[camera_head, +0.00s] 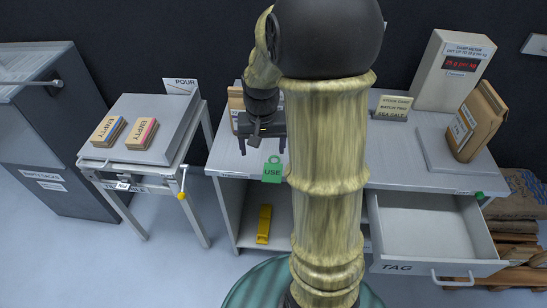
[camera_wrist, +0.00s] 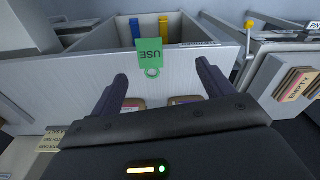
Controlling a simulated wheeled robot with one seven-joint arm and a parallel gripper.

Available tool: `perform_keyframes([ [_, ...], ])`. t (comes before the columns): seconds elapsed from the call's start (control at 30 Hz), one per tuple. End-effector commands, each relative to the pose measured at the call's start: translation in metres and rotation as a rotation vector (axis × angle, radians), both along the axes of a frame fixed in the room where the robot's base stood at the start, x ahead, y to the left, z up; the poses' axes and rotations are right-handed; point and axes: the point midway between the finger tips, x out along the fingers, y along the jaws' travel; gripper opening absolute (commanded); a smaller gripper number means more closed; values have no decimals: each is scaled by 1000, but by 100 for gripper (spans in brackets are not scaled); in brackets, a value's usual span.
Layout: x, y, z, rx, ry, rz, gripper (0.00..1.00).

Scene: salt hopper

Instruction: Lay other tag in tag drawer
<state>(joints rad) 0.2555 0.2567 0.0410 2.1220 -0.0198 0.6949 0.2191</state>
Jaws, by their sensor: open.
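A green tag marked USE (camera_head: 272,172) with a ring on top hangs at the front edge of the bench (camera_head: 410,179). In the wrist view the tag (camera_wrist: 150,52) shows upside down, ahead of and between the fingers. My gripper (camera_head: 263,143) is open and empty, just above and behind the tag in the head view; its spread fingers also show in the wrist view (camera_wrist: 162,72). I cannot tell the exact gap to the ring. The tag drawer (camera_head: 397,268), marked TAG, is pulled open at the right.
A paper bag (camera_head: 477,122) and a display box (camera_head: 454,70) stand on the bench's right. A small green thing (camera_head: 479,195) is at its right front corner. A yellow item (camera_head: 264,224) is in the lower compartment. A side table (camera_head: 150,155) with EMPTY packs stands left.

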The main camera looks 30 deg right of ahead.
Motion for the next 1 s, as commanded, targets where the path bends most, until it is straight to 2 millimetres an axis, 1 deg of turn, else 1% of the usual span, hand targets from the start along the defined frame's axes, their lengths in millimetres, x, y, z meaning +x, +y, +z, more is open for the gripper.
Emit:
perform_keyframes([
  [0.03, 10, -16, 22, 7, 18, -54, 80],
  [0.1, 18, -31, 32, 15, 41, -113, 80],
  [0.2, 25, -45, 39, 21, 60, -163, 80],
  [0.3, 26, -48, 39, 23, 66, -178, 80],
  [0.57, 26, -48, 37, 23, 66, -177, 80],
  [0.67, 26, -48, 31, 23, 67, -177, 80],
  [0.77, 25, -48, 18, 23, 70, -177, 80],
  [1.0, 25, -48, -24, 24, 69, -178, 80],
])
